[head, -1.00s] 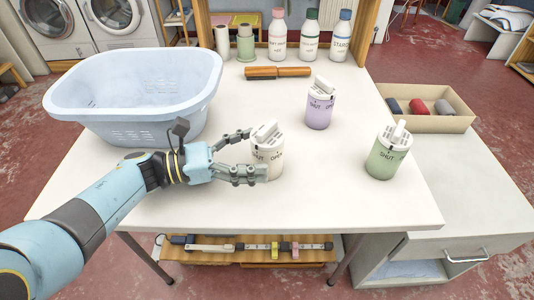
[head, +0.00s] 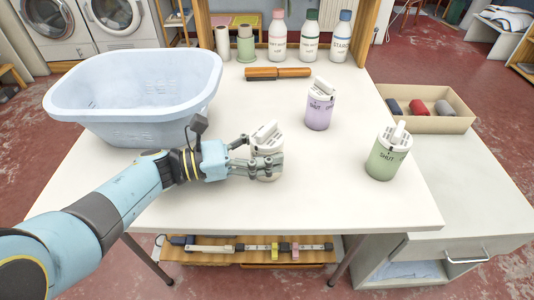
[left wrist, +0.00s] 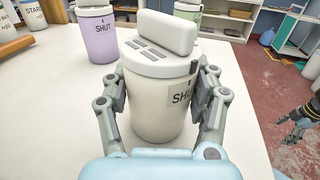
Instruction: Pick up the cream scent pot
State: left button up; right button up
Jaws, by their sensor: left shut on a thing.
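The cream scent pot (head: 265,139) stands upright on the white table, with a white slotted lid and a raised tab on top. My left gripper (head: 264,161) is shut on it, with fingers on both sides of its body. In the left wrist view the cream scent pot (left wrist: 156,108) fills the middle, between the fingers of my left gripper (left wrist: 160,95); part of the word SHUT shows beside the right finger. In the left wrist view a dark gripper-like part at the right edge looks like my right gripper (left wrist: 296,128), away from the table; its fingers look spread.
A lilac pot (head: 319,108) and a green pot (head: 388,155) stand to the right on the table (head: 330,195). A pale blue basket (head: 135,130) is at the left. A wooden-handled brush (head: 278,73) and bottles (head: 311,38) are behind. An open box (head: 440,122) is at the right.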

pick_arm(q)
notch_tip(320, 180, up, 18)
dwell(0.6)
send_over(269, 138)
jog(key=shift+m+g, duration=0.3)
jog(key=shift+g, duration=0.1)
jog(key=f, duration=0.5)
jog(key=shift+s+d+f, duration=0.25)
jog(key=shift+f, duration=0.1)
jog(key=f, duration=0.8)
jog(key=shift+w+a+f, duration=0.2)
jog(key=shift+a+f, duration=0.05)
jog(key=shift+f, duration=0.1)
jog(key=shift+a+f+t, duration=0.1)
jog(key=shift+f+t, duration=0.2)
jog(key=shift+w+a, duration=0.15)
jog(key=shift+w, duration=0.2)
jog(key=shift+f, duration=0.1)
